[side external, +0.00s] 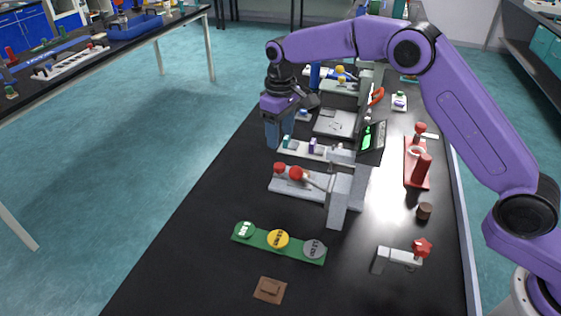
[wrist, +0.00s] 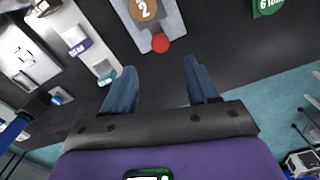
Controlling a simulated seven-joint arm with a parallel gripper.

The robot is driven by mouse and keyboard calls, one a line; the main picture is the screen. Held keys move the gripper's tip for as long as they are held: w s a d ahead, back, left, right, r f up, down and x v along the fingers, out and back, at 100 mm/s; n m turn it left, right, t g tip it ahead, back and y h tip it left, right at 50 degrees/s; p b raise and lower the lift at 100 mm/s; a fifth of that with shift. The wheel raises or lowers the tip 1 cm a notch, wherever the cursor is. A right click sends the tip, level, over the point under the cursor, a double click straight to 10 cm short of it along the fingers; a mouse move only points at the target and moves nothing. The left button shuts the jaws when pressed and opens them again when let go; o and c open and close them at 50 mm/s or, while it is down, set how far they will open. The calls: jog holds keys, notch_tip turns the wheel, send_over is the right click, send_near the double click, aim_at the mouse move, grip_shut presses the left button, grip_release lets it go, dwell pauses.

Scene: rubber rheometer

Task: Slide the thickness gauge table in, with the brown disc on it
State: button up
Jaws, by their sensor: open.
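The thickness gauge (side external: 340,200) is a grey block device in the middle of the black bench. Its grey table (wrist: 174,22) reaches out on the left side, ending in a red knob (wrist: 160,42), which also shows in the side view (side external: 279,168). A brown disc marked 2 (wrist: 143,9) lies on the table, cut off by the wrist picture's top edge. My gripper (side external: 279,137) is open and empty, above and behind the table's knob end. In the wrist view its blue fingers (wrist: 160,85) are spread apart, with the knob beyond them, not between them.
A green plate (side external: 268,252) with labelled green, yellow and grey discs lies in front. A pale rack (side external: 320,150) stands behind the gauge. A red press (side external: 416,165), a brown cylinder (side external: 424,211) and a red-knobbed tool (side external: 402,257) are at right. The bench left of the gauge is clear.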

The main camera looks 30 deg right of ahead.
aim_at(281, 165)
notch_tip(281, 165, down, 10)
jog(key=shift+r, duration=0.1)
dwell(0.4)
grip_shut()
